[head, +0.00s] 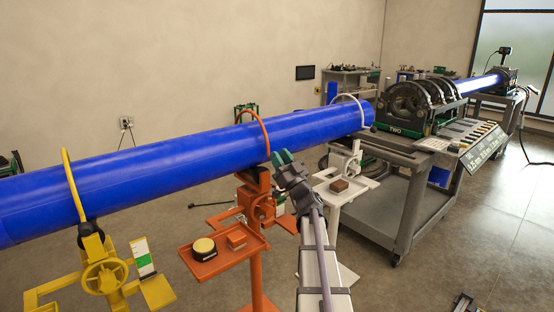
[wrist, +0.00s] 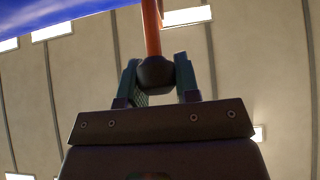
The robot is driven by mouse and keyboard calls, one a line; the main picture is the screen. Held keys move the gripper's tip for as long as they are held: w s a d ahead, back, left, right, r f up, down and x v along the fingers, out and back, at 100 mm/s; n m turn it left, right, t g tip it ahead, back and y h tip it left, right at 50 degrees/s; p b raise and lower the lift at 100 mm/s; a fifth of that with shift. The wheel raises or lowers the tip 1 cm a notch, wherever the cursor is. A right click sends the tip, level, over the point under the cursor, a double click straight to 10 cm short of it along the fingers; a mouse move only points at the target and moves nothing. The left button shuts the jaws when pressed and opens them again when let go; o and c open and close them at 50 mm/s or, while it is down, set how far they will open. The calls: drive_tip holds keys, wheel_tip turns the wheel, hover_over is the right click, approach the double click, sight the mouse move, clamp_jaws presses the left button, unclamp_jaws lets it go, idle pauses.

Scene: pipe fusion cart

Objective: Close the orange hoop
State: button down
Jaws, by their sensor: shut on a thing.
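The orange hoop (head: 264,130) arches over the top of the long blue pipe (head: 190,145) and comes down its near side, above the orange stand (head: 262,207). My gripper (head: 281,161) is at the hoop's near lower end, beside the pipe. In the wrist view its two teal fingers are shut on the dark knob (wrist: 156,73) at the end of the orange hoop (wrist: 152,28). In the head view the fingers partly hide this end, so I cannot tell whether it touches the stand.
A yellow stand with a yellow hoop (head: 72,180) is at the left. A white hoop (head: 349,97) is farther right over the pipe. The orange tray (head: 215,268) holds small items close to my arm. A grey cart (head: 390,190) with the fusion machine stands at the right.

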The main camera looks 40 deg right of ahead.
drive_tip(key=shift+s, duration=0.1)
drive_tip(key=c, duration=1.1)
unclamp_jaws()
drive_tip(key=shift+s, duration=0.1)
drive_tip(key=shift+o, duration=1.3)
drive_tip(key=b+v, duration=0.6)
drive_tip(key=v, duration=0.4)
drive_tip(key=shift+s+f+b, duration=0.2)
drive_tip(key=shift+f+b, duration=0.05)
drive_tip(key=shift+b, duration=0.1)
drive_tip(key=shift+d, duration=0.1)
